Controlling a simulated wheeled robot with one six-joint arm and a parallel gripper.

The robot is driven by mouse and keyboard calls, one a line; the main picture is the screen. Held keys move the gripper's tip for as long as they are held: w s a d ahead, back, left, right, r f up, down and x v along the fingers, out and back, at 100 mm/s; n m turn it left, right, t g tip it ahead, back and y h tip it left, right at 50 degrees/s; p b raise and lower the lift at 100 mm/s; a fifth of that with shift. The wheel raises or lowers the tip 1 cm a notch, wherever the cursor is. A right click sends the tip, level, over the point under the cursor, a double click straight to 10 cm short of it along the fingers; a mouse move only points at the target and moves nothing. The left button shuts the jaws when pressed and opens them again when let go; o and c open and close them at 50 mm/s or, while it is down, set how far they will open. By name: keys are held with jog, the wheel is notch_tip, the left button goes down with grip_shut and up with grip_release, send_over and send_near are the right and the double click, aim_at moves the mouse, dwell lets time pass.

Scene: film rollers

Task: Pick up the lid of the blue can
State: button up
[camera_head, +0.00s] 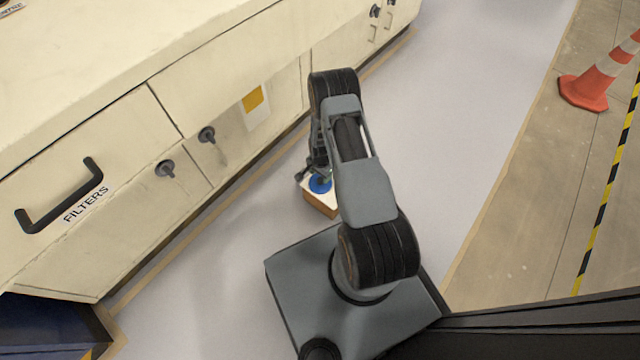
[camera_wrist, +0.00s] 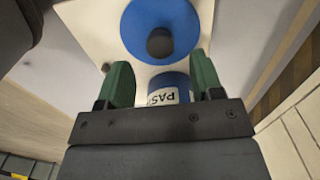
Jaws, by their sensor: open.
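A round blue lid (camera_wrist: 160,32) with a dark knob (camera_wrist: 160,43) lies just beyond the fingertips in that view. My gripper (camera_wrist: 163,72) is open, its two green fingers apart with nothing clearly held between them. In the head view a blue round top (camera_head: 320,184) shows beside my arm; I cannot tell there whether it is lid or can. The gripper is mostly hidden by my arm.
The blue things are over a pale-topped box or stand (camera_head: 322,208) on the grey floor. Cream cabinets (camera_head: 110,130) with a FILTERS drawer handle (camera_head: 62,196) run along the left. An orange cone (camera_head: 584,92) stands at the right. Floor between is clear.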

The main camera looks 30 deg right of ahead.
aim_at(321, 180)
notch_tip(321, 180, down, 4)
jog(key=shift+f+b, duration=0.1)
jog(key=shift+b, duration=0.75)
jog(key=c, duration=1)
